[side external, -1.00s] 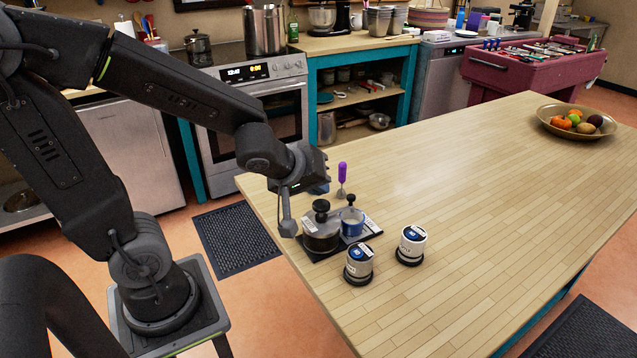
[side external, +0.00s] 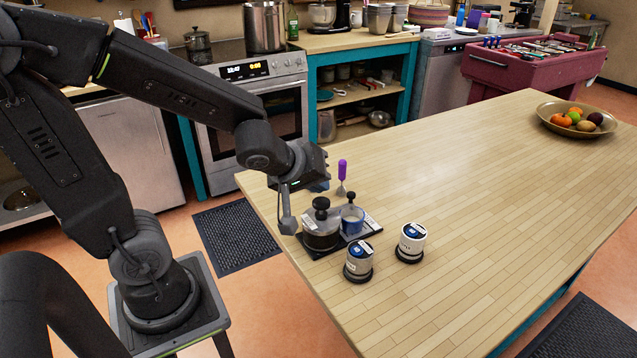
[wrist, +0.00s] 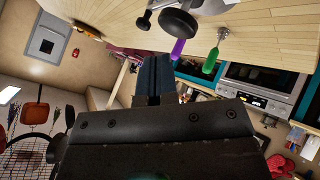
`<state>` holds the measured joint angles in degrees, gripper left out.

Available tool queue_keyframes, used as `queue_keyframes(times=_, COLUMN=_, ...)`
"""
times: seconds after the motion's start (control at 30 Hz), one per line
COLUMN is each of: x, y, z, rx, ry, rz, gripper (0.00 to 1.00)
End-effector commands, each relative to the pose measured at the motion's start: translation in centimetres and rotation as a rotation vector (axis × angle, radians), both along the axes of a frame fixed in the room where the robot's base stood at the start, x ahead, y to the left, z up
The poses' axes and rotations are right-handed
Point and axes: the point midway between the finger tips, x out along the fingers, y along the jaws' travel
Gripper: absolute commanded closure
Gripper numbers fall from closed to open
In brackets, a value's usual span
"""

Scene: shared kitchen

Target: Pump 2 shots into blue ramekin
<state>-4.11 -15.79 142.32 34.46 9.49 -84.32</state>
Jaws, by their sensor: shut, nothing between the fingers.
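The blue ramekin (side external: 352,221), with a pale inside, stands on a dark tray beside a dark jar. My gripper (side external: 321,187) is behind and above the jar, to the left of the small knob. In the wrist view my fingers (wrist: 153,78) are together and empty. A large black knob (wrist: 178,23) and a smaller one (wrist: 143,20) show beyond the fingertips, apart from them.
A purple-handled utensil (side external: 342,172) stands behind; a green handle (wrist: 211,60) shows too. A fruit bowl (side external: 576,119) sits far right. The table's middle is clear.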

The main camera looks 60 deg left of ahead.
Motion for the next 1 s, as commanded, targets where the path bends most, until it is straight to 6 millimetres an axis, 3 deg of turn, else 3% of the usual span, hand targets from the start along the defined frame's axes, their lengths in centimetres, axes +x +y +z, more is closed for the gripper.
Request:
queue_keyframes(times=0.27, x=0.0, y=0.0, z=0.2, rx=0.0, ry=-0.001, rz=0.003, gripper=1.0)
queue_keyframes(times=0.8, x=0.0, y=0.1, z=5.2, rx=0.001, ry=-0.003, rz=0.002, gripper=1.0)
queue_keyframes(times=1.0, x=0.0, y=0.0, z=6.0, rx=0.0, ry=-0.001, rz=0.0, gripper=1.0)
